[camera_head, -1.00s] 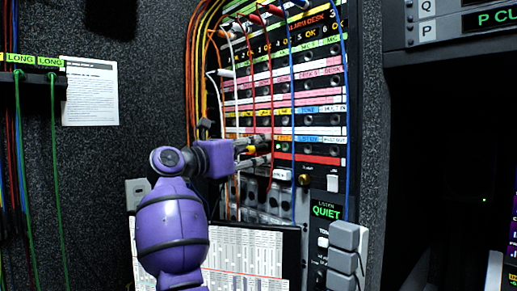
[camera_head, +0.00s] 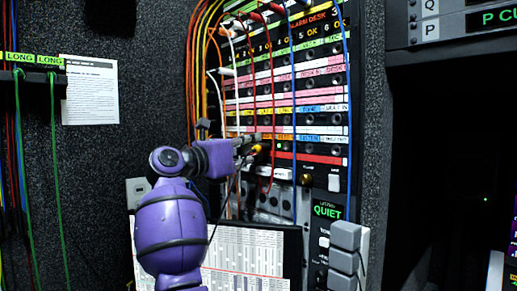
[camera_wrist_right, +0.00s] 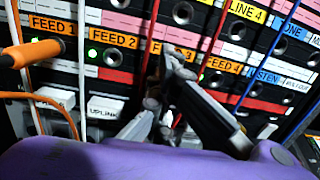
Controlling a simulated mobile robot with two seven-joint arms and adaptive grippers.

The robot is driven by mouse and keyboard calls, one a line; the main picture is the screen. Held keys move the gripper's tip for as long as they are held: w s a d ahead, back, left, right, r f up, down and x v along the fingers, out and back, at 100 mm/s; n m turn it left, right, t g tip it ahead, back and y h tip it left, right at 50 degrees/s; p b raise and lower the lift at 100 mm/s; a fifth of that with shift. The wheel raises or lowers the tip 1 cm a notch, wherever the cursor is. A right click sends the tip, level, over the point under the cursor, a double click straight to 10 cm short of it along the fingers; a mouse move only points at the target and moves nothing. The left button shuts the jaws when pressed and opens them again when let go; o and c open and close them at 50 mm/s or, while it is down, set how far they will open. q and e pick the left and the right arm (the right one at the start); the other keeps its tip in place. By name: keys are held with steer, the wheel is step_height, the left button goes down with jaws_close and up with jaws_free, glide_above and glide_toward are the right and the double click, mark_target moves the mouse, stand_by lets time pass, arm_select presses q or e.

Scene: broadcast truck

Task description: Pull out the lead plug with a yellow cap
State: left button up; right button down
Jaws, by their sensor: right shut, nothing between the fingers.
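My right gripper (camera_head: 258,141), on a purple arm, is at the patch panel, its fingers shut with nothing between them. In the right wrist view its fingertips (camera_wrist_right: 168,68) meet in front of the FEED 3 label. A small yellow-orange piece (camera_head: 257,149) shows just under the fingertips in the head view; I cannot tell whether it is the yellow cap. My left gripper is not in view.
The patch panel (camera_head: 302,148) has rows of sockets and labels. Red, blue and white leads hang across its front, close to the gripper. Grey blocks (camera_head: 345,236) stand out at lower right. A printed sheet (camera_head: 250,262) is below the arm.

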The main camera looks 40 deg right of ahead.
steer(key=shift+s+d+f, duration=0.1)
steer(key=shift+d+f, duration=0.05)
steer(key=shift+s, duration=0.1)
steer(key=shift+s+a+r, duration=0.25)
steer(key=shift+s+r, duration=0.1)
steer(key=shift+r, duration=0.05)
steer(key=c, duration=2.3)
jaws_free()
steer(key=o, duration=0.6)
steer(key=shift+s+d, duration=0.1)
steer(key=shift+d, duration=0.2)
steer(key=shift+c, duration=0.2)
steer(key=o, duration=0.8)
steer(key=shift+a+f, duration=0.1)
steer(key=shift+c, duration=0.2)
steer(key=shift+w, duration=0.2)
